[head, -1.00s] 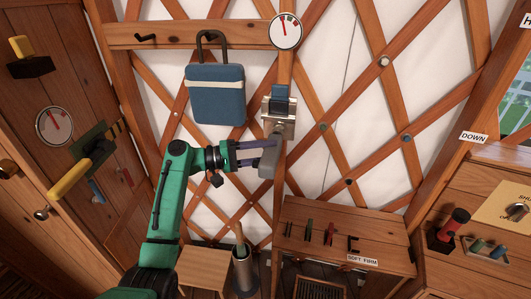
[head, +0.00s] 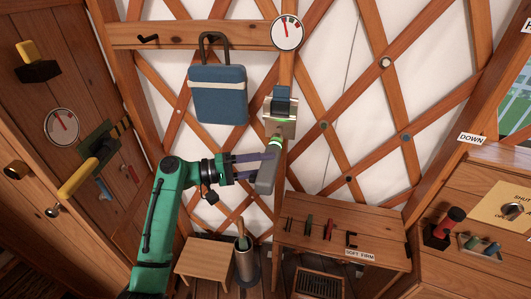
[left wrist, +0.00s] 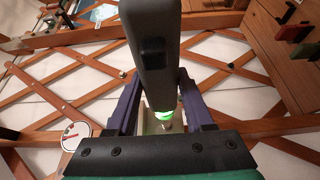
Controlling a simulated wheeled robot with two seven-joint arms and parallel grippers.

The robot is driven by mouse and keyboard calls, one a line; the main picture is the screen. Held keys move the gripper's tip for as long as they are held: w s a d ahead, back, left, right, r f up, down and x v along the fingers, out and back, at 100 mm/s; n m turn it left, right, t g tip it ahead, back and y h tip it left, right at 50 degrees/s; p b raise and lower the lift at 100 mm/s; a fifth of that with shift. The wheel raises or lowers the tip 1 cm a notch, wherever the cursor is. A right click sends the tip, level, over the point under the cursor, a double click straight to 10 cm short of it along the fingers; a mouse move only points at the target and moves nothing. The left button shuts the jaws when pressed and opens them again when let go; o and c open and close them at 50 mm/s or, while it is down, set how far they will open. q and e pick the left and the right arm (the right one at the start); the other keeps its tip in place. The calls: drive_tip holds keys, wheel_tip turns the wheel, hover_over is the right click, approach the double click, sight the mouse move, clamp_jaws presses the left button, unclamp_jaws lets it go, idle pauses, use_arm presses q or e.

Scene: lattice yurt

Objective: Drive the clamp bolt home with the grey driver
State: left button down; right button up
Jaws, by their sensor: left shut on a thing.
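The grey driver (head: 265,179) is held upright, slightly tilted, in my left gripper (head: 266,168), whose fingers are shut around its body. It also shows large in the left wrist view (left wrist: 155,60), between the two purple fingers (left wrist: 160,105). A green light glows at the driver's upper end, just under the clamp (head: 280,128), a metal bracket with a blue block on the wooden post. The clamp bolt cannot be made out clearly; a small metal tip shows by the green glow in the wrist view. I cannot tell whether the driver touches the bolt. My right gripper is not in view.
A blue cooler box (head: 217,97) hangs left of the clamp. A round gauge (head: 287,33) sits above it. A small wooden bench (head: 340,238) with several tools stands below right, and a stool (head: 206,258) and metal canister (head: 246,265) below left. Lattice wall lies behind.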

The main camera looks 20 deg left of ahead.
use_arm(q)
drive_tip(key=shift+s, duration=0.65)
drive_tip(key=shift+s+r+p, duration=0.1)
drive_tip(key=shift+s+p, duration=0.1)
drive_tip(key=shift+p, duration=0.2)
drive_tip(key=s+d+p, duration=0.1)
drive_tip(key=s+p, duration=0.2)
drive_tip(key=s, duration=0.6)
drive_tip(key=shift+s+p, duration=0.35)
drive_tip(key=shift+w, duration=0.15)
